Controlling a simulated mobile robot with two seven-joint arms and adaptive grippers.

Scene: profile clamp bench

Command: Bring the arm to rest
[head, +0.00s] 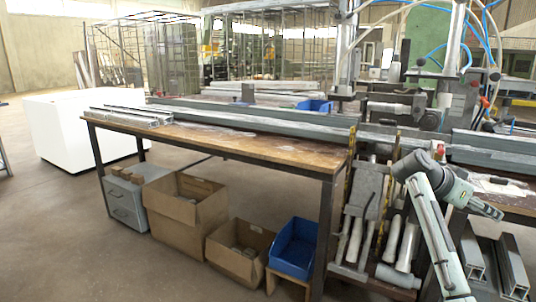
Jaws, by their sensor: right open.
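My right arm rises from the bottom right, bends near the clamp bench and points to the right. My right gripper (497,213) is at the end of this arm, over the right part of the bench near its front edge. It is open, and nothing shows between its fingers. It looks small and dark, and I cannot tell whether it touches the bench top. My left gripper is not in view.
A long metal profile (265,122) lies along the wooden workbench (290,151). The clamp machine (440,105) stands behind my arm. Cardboard boxes (180,210) and a blue bin (293,250) are below. Metal profiles (512,268) stand under the right bench. Floor at left front is free.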

